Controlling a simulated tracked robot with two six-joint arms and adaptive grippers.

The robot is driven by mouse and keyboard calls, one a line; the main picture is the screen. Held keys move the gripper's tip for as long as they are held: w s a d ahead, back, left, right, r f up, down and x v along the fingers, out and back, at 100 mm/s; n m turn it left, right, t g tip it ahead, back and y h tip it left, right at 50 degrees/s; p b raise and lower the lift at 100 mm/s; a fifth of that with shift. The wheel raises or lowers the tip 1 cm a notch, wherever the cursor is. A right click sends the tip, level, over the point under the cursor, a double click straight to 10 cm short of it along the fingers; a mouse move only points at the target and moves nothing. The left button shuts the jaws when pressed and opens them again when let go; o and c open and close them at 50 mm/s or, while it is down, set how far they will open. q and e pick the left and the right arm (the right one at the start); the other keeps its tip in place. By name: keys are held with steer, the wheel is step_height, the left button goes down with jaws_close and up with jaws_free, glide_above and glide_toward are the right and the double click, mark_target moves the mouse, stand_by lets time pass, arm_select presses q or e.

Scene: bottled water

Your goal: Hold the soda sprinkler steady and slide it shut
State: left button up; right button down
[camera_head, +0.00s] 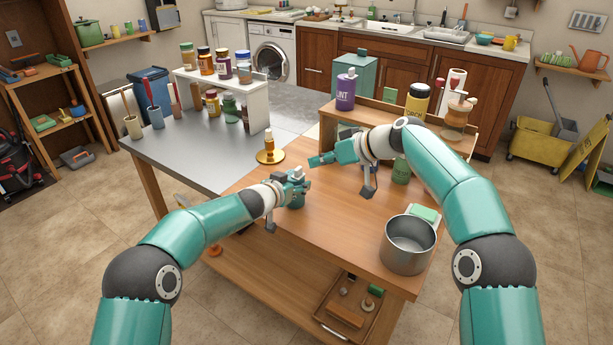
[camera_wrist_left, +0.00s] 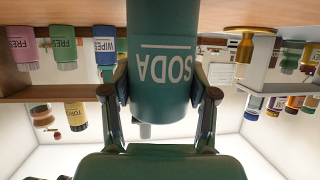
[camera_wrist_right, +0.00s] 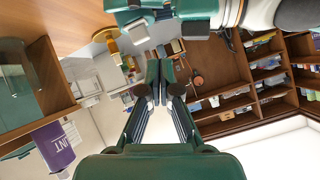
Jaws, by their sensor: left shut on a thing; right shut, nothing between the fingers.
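The soda sprinkler (camera_head: 297,201) is a dark teal container at the middle of the wooden table, mostly hidden by my left gripper in the head view. In the left wrist view the sprinkler (camera_wrist_left: 162,75) appears upside down, with SODA in white letters and a small grey part (camera_wrist_left: 145,130) at its top end. My left gripper (camera_head: 298,184) is shut on its body, one finger on each side (camera_wrist_left: 162,95). My right gripper (camera_head: 314,161) is shut and empty, apart from the sprinkler, above and behind it. In the right wrist view its fingertips (camera_wrist_right: 160,72) meet with nothing between them.
A steel pot (camera_head: 408,245) is at the front right. A shelf with a purple bottle (camera_head: 346,91) and a yellow bottle (camera_head: 416,102) lines the back right. A white rack (camera_head: 254,118) holds several jars.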

steer(key=s+f+m+y, duration=0.2)
steer(key=m, duration=0.3)
steer(key=m+t, duration=0.3)
steer(key=m, duration=0.6)
glide_toward(300, 173)
steer(key=f+v, duration=0.1)
steer(key=v, duration=0.6)
steer(key=shift+w+d+r, duration=0.1)
steer(key=shift+d, duration=0.1)
steer(key=shift+g, duration=0.3)
steer(key=x, duration=0.8)
steer(key=r+x, duration=0.1)
steer(key=x, duration=0.3)
steer(key=shift+w+a+f, duration=0.15)
steer(key=shift+w+a, duration=0.15)
steer(key=shift+a, duration=0.1)
steer(key=shift+w+a, duration=0.35)
steer(key=shift+a, duration=0.05)
